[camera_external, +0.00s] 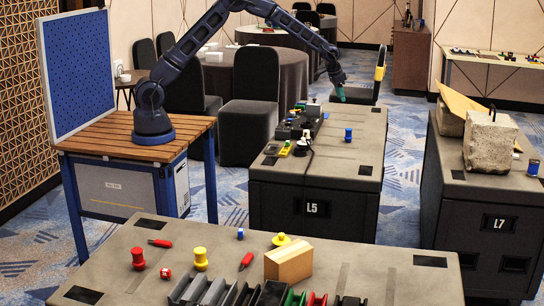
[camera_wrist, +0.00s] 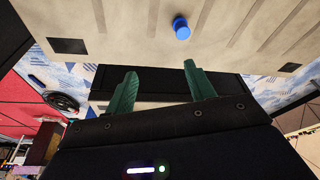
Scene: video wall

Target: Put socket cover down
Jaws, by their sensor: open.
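My gripper (camera_external: 340,92) is raised above the far right part of the crate marked L5 (camera_external: 345,160). In the wrist view its two green fingers (camera_wrist: 155,85) are spread apart with nothing between them. A small blue cylindrical piece (camera_external: 348,134) stands on the L5 top, below and apart from the gripper. A blue round piece, likely the same one, shows beyond the fingers in the wrist view (camera_wrist: 182,28). I cannot tell whether this piece is the socket cover. No other piece is clearly a socket cover.
Dark parts and connectors (camera_external: 300,125) line the left of the L5 top; its right side is mostly clear. The crate marked L7 (camera_external: 455,180) bears a concrete block (camera_external: 490,145). The front table (camera_external: 190,240) holds red and yellow pieces, a wooden block (camera_external: 288,264) and rails.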

